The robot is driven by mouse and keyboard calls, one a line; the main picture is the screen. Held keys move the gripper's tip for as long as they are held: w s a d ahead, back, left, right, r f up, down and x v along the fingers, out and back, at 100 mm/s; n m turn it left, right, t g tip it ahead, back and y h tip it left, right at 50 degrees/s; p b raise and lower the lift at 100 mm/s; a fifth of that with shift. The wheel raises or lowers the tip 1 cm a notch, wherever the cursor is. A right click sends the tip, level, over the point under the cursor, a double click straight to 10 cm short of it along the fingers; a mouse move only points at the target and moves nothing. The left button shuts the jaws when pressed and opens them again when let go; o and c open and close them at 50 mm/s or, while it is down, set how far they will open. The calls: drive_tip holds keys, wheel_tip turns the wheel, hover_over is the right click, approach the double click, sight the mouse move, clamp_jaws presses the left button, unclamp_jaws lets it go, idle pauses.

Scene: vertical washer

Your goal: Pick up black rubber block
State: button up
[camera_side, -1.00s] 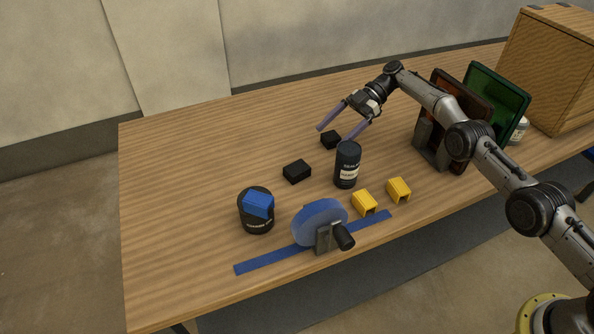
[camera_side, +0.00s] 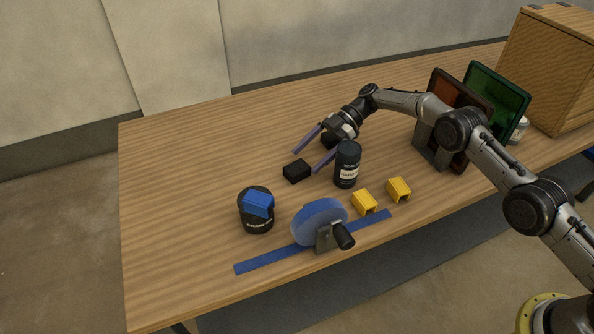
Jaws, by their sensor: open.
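Two black blocks lie on the wooden table. The fingers are spread to either side of the nearer block in the picture and look above the table; the exact height is hard to tell. The right finger passes close to the tall jar.
A tall black jar (camera_side: 347,165) stands just right of my gripper. A short black jar (camera_side: 257,213) with a blue piece (camera_side: 258,204) on top, a blue disc (camera_side: 319,221) on a stand, a blue strip (camera_side: 262,262) and two yellow pieces (camera_side: 364,203) are nearer. The left table is clear.

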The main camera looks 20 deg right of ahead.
sight(298, 167)
drive_tip(key=x, duration=0.5)
clamp_jaws()
idle(0.3)
drive_tip(key=shift+r, duration=0.1)
